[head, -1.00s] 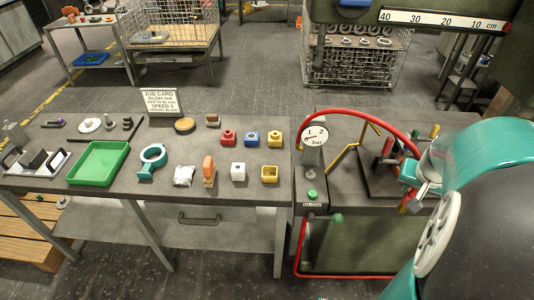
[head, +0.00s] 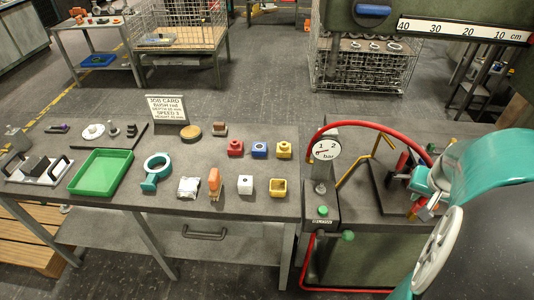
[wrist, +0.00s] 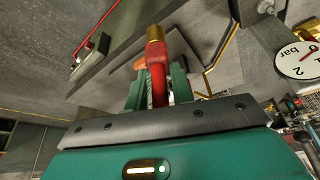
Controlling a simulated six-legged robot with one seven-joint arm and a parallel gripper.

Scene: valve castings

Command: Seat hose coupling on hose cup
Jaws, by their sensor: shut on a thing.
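My gripper (head: 419,193) is at the right of the head view, over the right-hand bench. In the wrist view my gripper (wrist: 157,88) is shut on the hose coupling, a red piece with a brass-coloured end (wrist: 155,42) that points away from the jaws. The lower part of the coupling shows small in the head view (head: 413,210), below the jaws. A red hose (head: 378,126) arches from the gauge side toward my gripper. I cannot pick out the hose cup for certain in either view; my arm hides part of the bench.
A pressure gauge (head: 325,150) stands left of my gripper, above a green button (head: 323,211). A bent yellow pipe (head: 357,160) and a dark plate (head: 383,192) lie close by. The left bench holds a green tray (head: 77,190), a teal ring (head: 155,163) and several coloured blocks.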

